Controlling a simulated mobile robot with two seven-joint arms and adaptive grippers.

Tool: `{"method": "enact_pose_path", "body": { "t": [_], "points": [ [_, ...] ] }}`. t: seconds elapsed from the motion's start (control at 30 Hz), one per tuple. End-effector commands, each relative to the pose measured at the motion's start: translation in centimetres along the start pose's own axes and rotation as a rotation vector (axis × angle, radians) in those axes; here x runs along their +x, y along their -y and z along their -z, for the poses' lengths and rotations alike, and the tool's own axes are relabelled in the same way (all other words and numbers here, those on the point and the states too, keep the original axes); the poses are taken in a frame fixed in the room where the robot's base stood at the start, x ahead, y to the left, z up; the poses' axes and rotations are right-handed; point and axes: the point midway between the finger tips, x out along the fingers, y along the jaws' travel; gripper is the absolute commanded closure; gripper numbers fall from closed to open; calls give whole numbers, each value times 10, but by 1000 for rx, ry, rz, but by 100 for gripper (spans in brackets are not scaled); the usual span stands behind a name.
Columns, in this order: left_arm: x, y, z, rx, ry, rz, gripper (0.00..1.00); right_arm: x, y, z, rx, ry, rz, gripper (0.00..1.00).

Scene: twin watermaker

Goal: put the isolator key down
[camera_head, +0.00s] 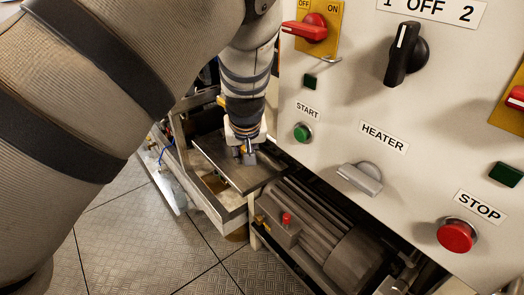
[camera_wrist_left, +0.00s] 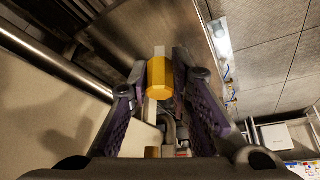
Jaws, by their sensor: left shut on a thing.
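My left gripper (camera_head: 247,150) is over a flat grey metal shelf (camera_head: 218,168) beside the control panel, pointing down. In the left wrist view, its two dark fingers (camera_wrist_left: 160,100) are closed on a yellow block-like piece (camera_wrist_left: 159,74), which I take to be the isolator key. The fingers hide part of it. In the head view the key is mostly hidden by the gripper. I cannot tell whether it touches the shelf. The shelf also shows in the left wrist view (camera_wrist_left: 185,28). My right gripper is not in view.
The white control panel (camera_head: 330,115) stands close on the right, with a black selector (camera_head: 404,55), a grey heater knob (camera_head: 362,178) and a red stop button (camera_head: 456,236). A finned motor (camera_head: 315,225) lies below it. Bare shelf shows left of and in front of the gripper.

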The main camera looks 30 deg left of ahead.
Motion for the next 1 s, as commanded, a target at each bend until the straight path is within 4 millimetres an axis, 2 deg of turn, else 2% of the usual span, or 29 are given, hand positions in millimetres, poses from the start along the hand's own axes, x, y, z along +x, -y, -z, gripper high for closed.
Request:
{"method": "enact_pose_path", "body": {
  "t": [0.2, 0.37, 0.67, 0.7, 0.77, 1.0],
  "points": [
    [25, 4, 5, -1, 1, 1, 100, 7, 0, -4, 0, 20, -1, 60],
    [49, 4, -8, 0, 0, 0, 100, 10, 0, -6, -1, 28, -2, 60],
    [51, 3, -8, -1, -3, -2, 100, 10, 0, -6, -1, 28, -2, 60],
    [50, 3, -8, -1, -3, -2, 75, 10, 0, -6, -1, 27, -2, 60],
    [50, 3, -8, -1, -3, -2, 61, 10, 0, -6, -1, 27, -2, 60],
    [50, 3, -8, -1, -3, -2, 61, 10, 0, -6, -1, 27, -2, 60]
  ]
}}
